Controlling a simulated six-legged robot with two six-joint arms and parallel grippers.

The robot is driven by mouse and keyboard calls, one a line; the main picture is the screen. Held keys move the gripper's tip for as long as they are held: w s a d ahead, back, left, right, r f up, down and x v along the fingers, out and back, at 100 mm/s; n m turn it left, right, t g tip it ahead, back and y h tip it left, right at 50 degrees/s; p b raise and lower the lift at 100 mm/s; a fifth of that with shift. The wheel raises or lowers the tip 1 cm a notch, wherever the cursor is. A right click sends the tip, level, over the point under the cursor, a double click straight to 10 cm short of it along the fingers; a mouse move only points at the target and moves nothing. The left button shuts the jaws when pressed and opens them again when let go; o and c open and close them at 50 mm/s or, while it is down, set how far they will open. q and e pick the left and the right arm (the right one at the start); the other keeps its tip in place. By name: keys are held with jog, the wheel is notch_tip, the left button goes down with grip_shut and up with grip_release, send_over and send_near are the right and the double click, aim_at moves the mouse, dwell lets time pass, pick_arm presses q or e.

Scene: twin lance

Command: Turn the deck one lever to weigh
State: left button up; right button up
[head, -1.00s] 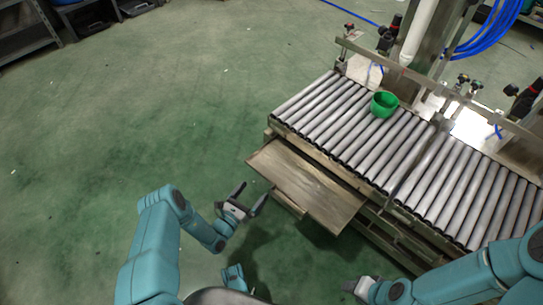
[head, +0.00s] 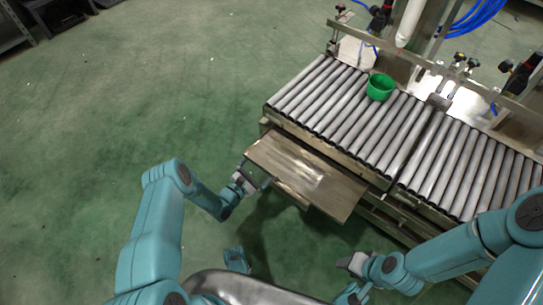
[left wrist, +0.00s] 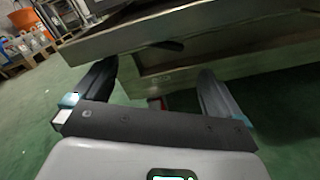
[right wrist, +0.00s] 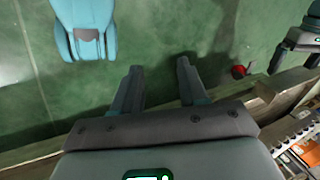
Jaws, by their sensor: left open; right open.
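My left gripper (head: 252,177) is open at the left front edge of a flat steel plate (head: 325,182) below the roller conveyor. In the left wrist view, the open left gripper (left wrist: 156,70) faces the metal side of the frame. A small red part (left wrist: 156,103) shows low between its fingers; I cannot tell whether it is the lever. My right gripper (head: 350,262) is in front of the conveyor; its open, empty fingers show in the right wrist view (right wrist: 160,68). A small red knob (right wrist: 238,71) shows there too. No lever is clearly seen in the head view.
The roller conveyor (head: 345,115) fills the right side, with a green bowl (head: 380,87) on it. Valves and a post stand behind it. A shelf (head: 12,28) is at the far left. The green floor on the left is clear.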

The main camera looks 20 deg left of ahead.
pick_arm(q)
jog(key=b+x, duration=0.2)
jog(key=x, duration=0.5)
jog(key=shift+w, duration=0.2)
pick_arm(e)
jog(key=shift+t, duration=0.5)
jog(key=w+f, duration=0.2)
jog(key=f, duration=0.1)
jog(key=shift+w+d+f, duration=0.1)
jog(key=shift+w+d, duration=0.1)
jog(key=shift+d, duration=0.2)
pick_arm(q)
jog(key=shift+c, duration=0.3)
